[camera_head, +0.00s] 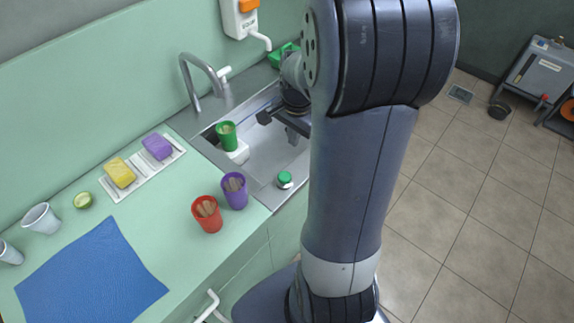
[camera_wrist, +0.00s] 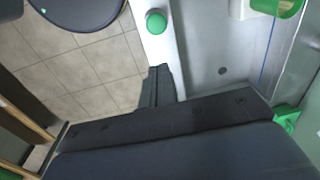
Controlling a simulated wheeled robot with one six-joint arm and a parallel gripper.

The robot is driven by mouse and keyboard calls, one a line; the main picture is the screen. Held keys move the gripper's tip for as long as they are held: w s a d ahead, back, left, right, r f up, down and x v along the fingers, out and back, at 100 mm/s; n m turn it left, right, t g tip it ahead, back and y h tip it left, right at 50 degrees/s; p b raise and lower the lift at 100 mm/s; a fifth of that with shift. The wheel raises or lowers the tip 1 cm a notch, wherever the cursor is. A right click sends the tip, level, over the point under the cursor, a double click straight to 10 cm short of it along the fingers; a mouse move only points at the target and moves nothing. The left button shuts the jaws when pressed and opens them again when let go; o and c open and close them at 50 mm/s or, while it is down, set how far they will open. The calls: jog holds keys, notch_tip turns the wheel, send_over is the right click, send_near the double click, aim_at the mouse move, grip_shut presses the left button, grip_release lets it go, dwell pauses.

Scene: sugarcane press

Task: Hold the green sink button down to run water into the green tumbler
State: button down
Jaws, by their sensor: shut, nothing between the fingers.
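The green sink button (camera_head: 285,178) is a round green cap on a pale base on the near rim of the sink. It also shows at the top of the wrist view (camera_wrist: 156,22). The green tumbler (camera_head: 227,136) stands upright on a white block in the sink, below the faucet (camera_head: 205,75). Part of the tumbler shows at the wrist view's top right (camera_wrist: 288,6). My gripper (camera_head: 292,138) is over the sink basin, shut and empty, apart from the button. Its dark fingers show in the wrist view (camera_wrist: 160,75). My arm hides the sink's right side.
A red cup (camera_head: 207,215) and a purple cup (camera_head: 235,192), both holding brown pieces, stand beside the sink. Yellow (camera_head: 120,173) and purple (camera_head: 157,146) sponges lie on a white rack (camera_head: 172,160). A blue mat (camera_head: 90,275) covers the near left counter. A soap dispenser (camera_head: 239,17) hangs on the wall.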

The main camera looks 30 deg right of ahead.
aim_at(289, 177)
jog(key=shift+s+a+r+m+y, duration=0.3)
jog(key=shift+s+a+r, duration=0.2)
jog(key=shift+s+r, duration=0.15)
jog(key=f, duration=0.4)
jog(key=f+p, duration=0.1)
jog(key=f, duration=0.9)
jog(key=shift+w+a+p, duration=0.3)
jog(key=shift+w, duration=0.05)
